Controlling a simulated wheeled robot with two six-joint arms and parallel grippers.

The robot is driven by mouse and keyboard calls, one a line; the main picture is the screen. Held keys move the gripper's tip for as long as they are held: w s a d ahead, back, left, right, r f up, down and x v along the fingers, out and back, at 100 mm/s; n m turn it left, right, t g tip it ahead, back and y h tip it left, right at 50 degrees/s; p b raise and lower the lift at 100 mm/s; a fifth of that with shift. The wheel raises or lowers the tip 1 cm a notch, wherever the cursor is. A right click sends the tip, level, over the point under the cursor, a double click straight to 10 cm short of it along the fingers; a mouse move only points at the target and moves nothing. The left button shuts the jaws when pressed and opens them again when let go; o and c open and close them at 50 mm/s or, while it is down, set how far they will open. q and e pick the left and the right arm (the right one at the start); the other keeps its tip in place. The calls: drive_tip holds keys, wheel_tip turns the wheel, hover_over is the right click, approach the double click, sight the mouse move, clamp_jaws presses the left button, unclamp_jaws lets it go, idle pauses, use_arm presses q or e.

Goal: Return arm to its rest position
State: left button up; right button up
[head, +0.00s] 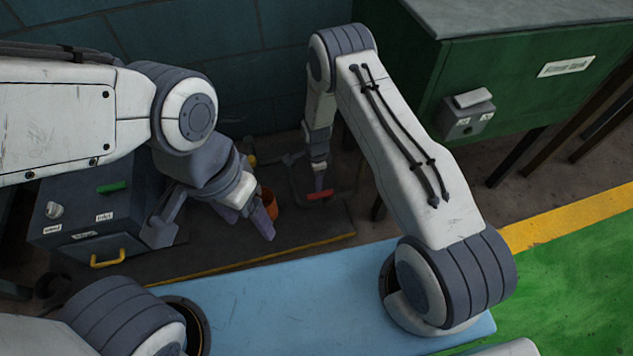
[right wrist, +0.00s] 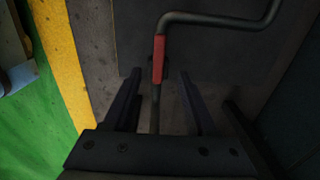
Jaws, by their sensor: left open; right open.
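My right arm arches up and over in the head view, and its gripper (head: 319,183) hangs down by a red grip (head: 320,195) on a dark bent rod. In the right wrist view my right gripper (right wrist: 160,78) is open, with its fingers apart on either side of the rod. The red grip (right wrist: 158,58) lies at and beyond the fingertips, and I cannot tell if the fingers touch it. My left gripper (head: 254,217) is open and points down toward the right, beside an orange cup-like object (head: 270,203). It appears to hold nothing.
A grey box (head: 75,215) with a knob, green switch and yellow handle (head: 108,258) stands at left, partly behind my left arm. A green cabinet (head: 515,90) with a grey control box (head: 467,115) stands at right. A yellow floor stripe (head: 570,217) borders clear green floor.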

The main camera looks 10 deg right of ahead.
drive_tip(key=shift+r, duration=0.8)
drive_tip(key=s+a+r+n, duration=0.3)
drive_tip(key=r+n, duration=0.1)
drive_tip(key=r, duration=0.4)
drive_tip(key=s+a+r+n, duration=0.3)
drive_tip(key=r+n, duration=0.1)
drive_tip(key=r, duration=0.5)
drive_tip(key=s+a+r+n, duration=0.2)
drive_tip(key=a+r+n, duration=0.2)
drive_tip(key=r, duration=0.4)
drive_tip(key=s+d+r+n, duration=0.1)
drive_tip(key=s+r+n, duration=0.3)
drive_tip(key=s, duration=0.3)
drive_tip(key=s+d+r+n+y, duration=0.1)
drive_tip(key=s+r+n, duration=0.35)
drive_tip(key=s, duration=0.25)
drive_tip(key=s+d+r+n, duration=0.1)
drive_tip(key=s+r+n, duration=0.3)
drive_tip(key=s, duration=0.3)
wheel_tip(320, 180, up, 36)
drive_tip(key=p, duration=3.7)
drive_tip(key=shift+r, duration=0.2)
